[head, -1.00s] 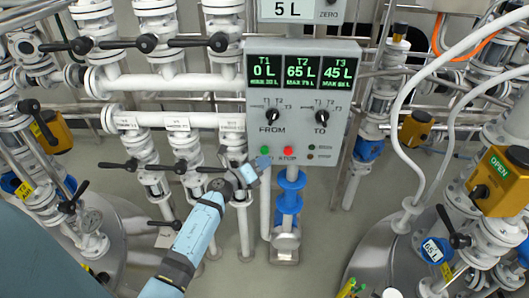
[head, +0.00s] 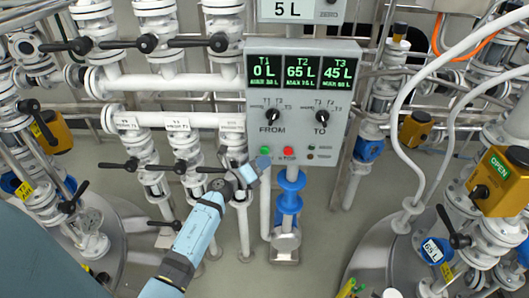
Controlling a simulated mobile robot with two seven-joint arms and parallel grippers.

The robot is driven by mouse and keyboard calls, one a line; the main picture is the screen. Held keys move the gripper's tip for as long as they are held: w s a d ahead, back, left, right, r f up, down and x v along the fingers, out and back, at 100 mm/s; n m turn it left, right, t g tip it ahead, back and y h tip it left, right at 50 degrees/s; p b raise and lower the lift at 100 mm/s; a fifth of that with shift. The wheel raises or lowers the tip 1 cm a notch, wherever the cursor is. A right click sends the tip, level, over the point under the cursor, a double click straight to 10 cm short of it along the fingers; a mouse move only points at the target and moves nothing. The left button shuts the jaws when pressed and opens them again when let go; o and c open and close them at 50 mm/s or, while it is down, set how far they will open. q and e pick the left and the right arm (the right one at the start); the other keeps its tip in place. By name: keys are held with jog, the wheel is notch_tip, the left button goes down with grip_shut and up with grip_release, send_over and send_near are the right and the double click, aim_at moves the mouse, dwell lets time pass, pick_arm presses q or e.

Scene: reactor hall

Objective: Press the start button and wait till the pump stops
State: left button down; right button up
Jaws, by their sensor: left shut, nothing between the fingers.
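The grey control panel (head: 338,140) stands upright in the middle of the head view. Its display reads T1 0 L, T2 65 L and T3 45 L. The green start button (head: 265,150) is at the panel's lower left, with the red stop button (head: 288,152) just to its right. Below the displays are the FROM knob (head: 272,116) and the TO knob (head: 321,115). My left gripper (head: 262,163) is shut and empty, with its tip just below the green button. I cannot tell whether it touches the panel. My right gripper is not in view.
A blue pump fitting (head: 289,190) stands below the panel, right of my gripper. White pipes with black-handled valves (head: 131,165) fill the left. A yellow actuator marked OPEN (head: 503,180) and white hoses (head: 402,120) are at the right. A box reading 5 L (head: 290,10) sits above.

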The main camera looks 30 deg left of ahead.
pick_arm(q)
jog(key=shift+w, duration=0.1)
dwell(0.7)
jog(key=shift+w+a, duration=0.25)
jog(key=shift+w+a, duration=0.2)
jog(key=shift+w, duration=0.2)
dwell(1.1)
jog(key=shift+s, duration=0.1)
jog(key=shift+s+d, duration=0.45)
jog(key=shift+s, duration=0.2)
jog(key=shift+s, duration=0.1)
jog(key=s+d, duration=0.1)
jog(key=s+p, duration=0.1)
jog(key=s+d, duration=0.1)
jog(key=s, duration=0.1)
jog(key=shift+d, duration=0.3)
